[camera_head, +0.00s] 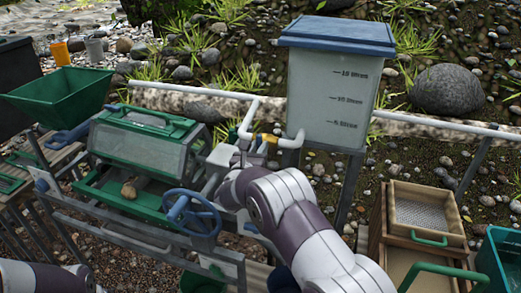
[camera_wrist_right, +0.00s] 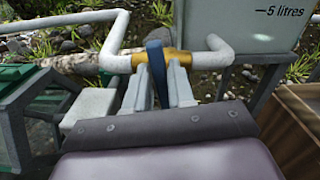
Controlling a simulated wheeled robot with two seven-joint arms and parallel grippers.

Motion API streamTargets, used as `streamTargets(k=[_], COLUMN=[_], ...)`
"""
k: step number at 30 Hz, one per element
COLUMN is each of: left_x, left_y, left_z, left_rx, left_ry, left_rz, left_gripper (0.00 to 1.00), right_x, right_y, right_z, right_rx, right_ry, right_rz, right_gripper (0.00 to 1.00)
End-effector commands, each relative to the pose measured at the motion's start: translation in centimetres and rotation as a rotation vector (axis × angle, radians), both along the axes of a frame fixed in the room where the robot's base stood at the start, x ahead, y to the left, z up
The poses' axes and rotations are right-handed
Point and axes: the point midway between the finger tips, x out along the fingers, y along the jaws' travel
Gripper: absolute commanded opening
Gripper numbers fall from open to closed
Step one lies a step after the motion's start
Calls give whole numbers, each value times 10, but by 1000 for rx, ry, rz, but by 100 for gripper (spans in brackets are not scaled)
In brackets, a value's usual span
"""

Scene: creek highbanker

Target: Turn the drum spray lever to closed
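The drum spray lever (camera_wrist_right: 157,62) is a blue handle on a brass valve (camera_wrist_right: 175,58) in the white spray pipe, seen in the right wrist view. It stands roughly upright in that picture, across the pipe. My right gripper (camera_wrist_right: 160,78) has a grey finger on each side of the lever, close against it, and looks shut on it. In the head view the brass valve (camera_head: 266,138) shows beside the water tank, with my right gripper (camera_head: 250,152) at it; my own wrist hides much there. My left gripper is out of view.
The drum (camera_head: 150,135) with its green frame and a blue handwheel (camera_head: 192,214) stands left of the valve. The water tank (camera_head: 335,95) is just right of it. A wooden sieve box (camera_head: 425,215) stands lower right. A green hopper (camera_head: 62,95) is at the left.

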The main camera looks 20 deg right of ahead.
Motion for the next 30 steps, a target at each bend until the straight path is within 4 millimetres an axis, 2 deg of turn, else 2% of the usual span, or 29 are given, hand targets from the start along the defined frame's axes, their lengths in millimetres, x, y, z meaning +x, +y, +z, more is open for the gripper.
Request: streamTargets(k=[1, 2, 4, 14, 24, 30], left_x=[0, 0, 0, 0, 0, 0], left_y=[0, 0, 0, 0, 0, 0], left_z=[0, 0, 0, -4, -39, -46], left_rx=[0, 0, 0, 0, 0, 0], left_ry=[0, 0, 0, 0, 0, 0], left_rz=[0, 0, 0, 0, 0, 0], left_gripper=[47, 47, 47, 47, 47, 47], right_x=[0, 0, 0, -4, -57, -74], right_y=[0, 0, 0, 4, 40, 51], right_z=[0, 0, 0, -2, -5, -1], right_rx=[0, 0, 0, 0, 2, 1], right_ry=[0, 0, 0, 0, -1, 0], right_rz=[1, 1, 1, 2, 4, 2], right_gripper=[0, 33, 55, 55, 55, 55])
